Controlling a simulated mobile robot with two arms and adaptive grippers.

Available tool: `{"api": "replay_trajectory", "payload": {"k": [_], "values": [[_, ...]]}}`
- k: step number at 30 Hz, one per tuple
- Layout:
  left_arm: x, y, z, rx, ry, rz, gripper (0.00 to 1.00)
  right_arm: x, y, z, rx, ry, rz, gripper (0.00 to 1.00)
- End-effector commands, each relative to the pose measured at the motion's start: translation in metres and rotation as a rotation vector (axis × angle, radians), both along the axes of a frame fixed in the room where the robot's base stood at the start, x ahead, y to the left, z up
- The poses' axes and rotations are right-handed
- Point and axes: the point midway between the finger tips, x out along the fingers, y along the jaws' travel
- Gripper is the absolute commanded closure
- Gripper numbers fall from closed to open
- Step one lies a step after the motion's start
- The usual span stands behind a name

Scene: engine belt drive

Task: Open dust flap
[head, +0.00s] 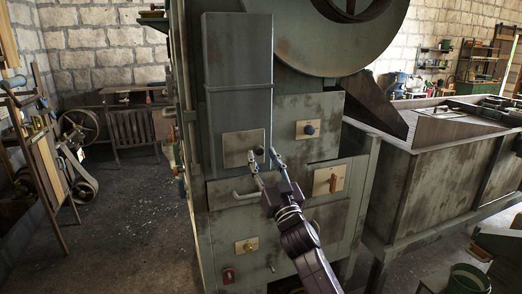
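A large grey-green machine (225,225) stands in the middle of the head view. On its front are several plates and a bar handle (233,194). I cannot tell for certain which part is the dust flap; a small square plate (237,145) sits at the foot of the tall box on the front. My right gripper (263,156) reaches up from below to the right edge of this plate. Its two fingers are spread apart, with nothing visible held between them. Whether a fingertip touches the plate or a knob there is unclear. My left gripper is out of view.
A dark knob on a tan plate (308,129) and an orange-brown lever on another plate (333,182) are right of my gripper. A big metal bin (440,185) adjoins the machine at right. A green bucket (468,280) stands at lower right. Floor (125,215) is open at left.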

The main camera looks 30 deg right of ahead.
Motion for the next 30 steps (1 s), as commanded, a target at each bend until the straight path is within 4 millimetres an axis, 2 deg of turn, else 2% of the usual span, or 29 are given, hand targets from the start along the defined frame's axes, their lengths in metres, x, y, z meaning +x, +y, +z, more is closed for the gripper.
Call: {"api": "replay_trajectory", "payload": {"k": [6,16,27,30], "values": [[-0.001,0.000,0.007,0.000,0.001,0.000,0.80,0.018,-0.004,0.007,0.000,0.001,0.000,0.62],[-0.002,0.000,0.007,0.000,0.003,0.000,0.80,0.020,-0.004,0.007,-0.001,0.001,0.001,0.62],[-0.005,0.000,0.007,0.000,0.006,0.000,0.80,0.020,-0.004,0.007,0.000,0.002,0.000,1.00],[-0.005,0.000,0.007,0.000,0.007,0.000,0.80,0.020,-0.004,0.007,0.000,0.002,0.000,1.00]]}}
